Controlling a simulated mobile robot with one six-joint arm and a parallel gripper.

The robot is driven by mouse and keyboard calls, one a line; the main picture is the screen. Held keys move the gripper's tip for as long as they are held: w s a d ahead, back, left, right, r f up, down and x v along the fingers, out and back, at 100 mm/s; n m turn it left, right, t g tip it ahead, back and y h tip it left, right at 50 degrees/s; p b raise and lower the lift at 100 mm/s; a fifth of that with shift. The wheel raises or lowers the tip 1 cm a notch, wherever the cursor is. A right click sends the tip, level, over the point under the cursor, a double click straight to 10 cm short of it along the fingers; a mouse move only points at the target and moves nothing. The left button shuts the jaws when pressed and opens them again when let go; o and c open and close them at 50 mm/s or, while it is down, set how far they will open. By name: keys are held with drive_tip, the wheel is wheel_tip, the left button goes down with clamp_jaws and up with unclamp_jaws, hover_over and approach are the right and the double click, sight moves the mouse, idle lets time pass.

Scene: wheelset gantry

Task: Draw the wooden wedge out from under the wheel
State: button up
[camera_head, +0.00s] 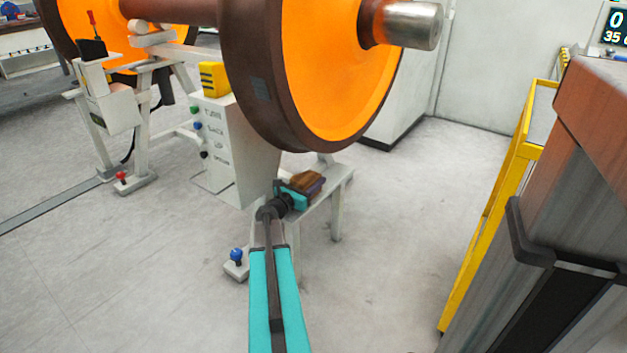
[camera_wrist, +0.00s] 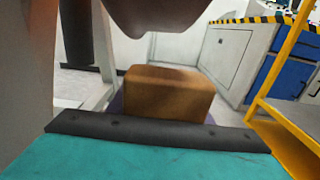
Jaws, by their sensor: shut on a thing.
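The wooden wedge (camera_head: 306,181) is a brown block low beneath the orange wheel (camera_head: 322,70) with its dark brown rim. In the wrist view the wedge (camera_wrist: 168,92) stands just beyond the dark-edged teal finger of my gripper (camera_wrist: 160,132). The wheel's rim (camera_wrist: 160,15) hangs above it there, with a visible gap between them. My gripper (camera_head: 296,198) reaches in from the front and is shut on the wedge. The finger hides the wedge's lower near part. A purple surface shows beneath the wedge.
A small white stand (camera_head: 334,186) is under the wheel. A white control box (camera_head: 222,140) with coloured buttons stands left of my gripper. A yellow-framed cart (camera_head: 500,200) and a workbench (camera_head: 596,130) stand at the right. The floor (camera_head: 395,215) between stand and cart is clear.

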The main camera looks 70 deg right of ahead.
sight(295, 182)
drive_tip(key=shift+p+v, duration=0.3)
drive_tip(key=shift+v, duration=3.55)
drive_tip(key=shift+r, duration=0.15)
drive_tip(key=shift+a+r, duration=0.15)
drive_tip(key=shift+w+a+r+p, duration=0.25)
drive_tip(key=shift+a+r+p, duration=0.35)
drive_tip(key=shift+a, duration=0.3)
drive_tip(key=shift+w+a+r+p, duration=0.25)
drive_tip(key=shift+a+r+p, duration=0.2)
drive_tip(key=shift+a+r, duration=0.35)
drive_tip(key=shift+w+a+r+p, duration=0.25)
drive_tip(key=shift+a+r+p, duration=0.25)
drive_tip(key=shift+a, duration=0.5)
